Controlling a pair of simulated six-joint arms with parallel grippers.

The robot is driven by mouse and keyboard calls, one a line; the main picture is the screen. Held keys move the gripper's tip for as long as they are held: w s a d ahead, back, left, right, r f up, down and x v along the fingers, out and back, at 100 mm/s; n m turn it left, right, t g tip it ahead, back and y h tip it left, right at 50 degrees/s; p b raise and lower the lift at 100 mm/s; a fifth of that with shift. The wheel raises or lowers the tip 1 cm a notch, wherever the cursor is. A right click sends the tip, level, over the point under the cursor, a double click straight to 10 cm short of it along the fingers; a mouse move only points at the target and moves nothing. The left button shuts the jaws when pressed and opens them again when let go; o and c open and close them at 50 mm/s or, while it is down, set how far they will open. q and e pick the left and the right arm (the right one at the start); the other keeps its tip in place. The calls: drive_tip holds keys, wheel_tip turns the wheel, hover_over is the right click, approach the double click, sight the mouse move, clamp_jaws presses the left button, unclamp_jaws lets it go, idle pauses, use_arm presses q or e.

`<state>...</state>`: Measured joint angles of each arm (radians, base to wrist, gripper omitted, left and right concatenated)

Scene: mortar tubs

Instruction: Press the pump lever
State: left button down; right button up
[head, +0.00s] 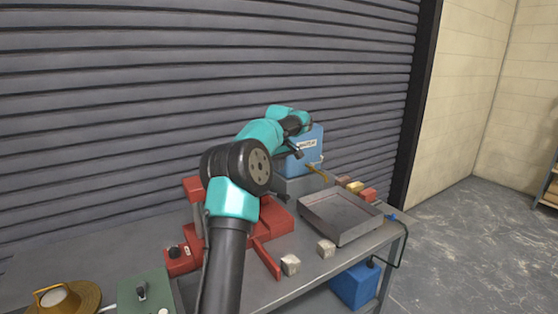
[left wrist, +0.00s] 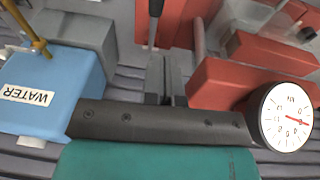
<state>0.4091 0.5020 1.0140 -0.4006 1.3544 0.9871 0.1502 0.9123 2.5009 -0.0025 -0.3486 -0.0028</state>
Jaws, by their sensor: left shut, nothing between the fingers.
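The red pump (head: 277,220) stands on the bench, partly hidden behind my left arm. In the left wrist view its red body (left wrist: 225,85) is at the right, with a round white gauge (left wrist: 287,117). A dark-gripped lever with a thin metal shaft (left wrist: 154,12) comes in from the top of that view; I take it to be the pump lever. Its dark end shows in the head view (head: 282,196). My left gripper (head: 299,154) is shut and empty, beside the blue water box. In the left wrist view its fingers (left wrist: 165,70) point toward the lever; contact cannot be told. My right gripper is out of view.
The blue water box (head: 310,155) with a brass tap stands on a grey block close to my left gripper. A green box (head: 147,296) is front left.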

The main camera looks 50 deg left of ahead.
sight(282, 194)
use_arm(q)
drive_tip(key=f, duration=0.5)
drive_tip(key=w+f, duration=0.1)
drive_tip(key=f, duration=0.2)
drive_tip(key=shift+d, duration=0.2)
drive_tip(key=shift+d+f, duration=0.2)
drive_tip(key=shift+f, duration=0.4)
drive_tip(key=shift+d, duration=0.1)
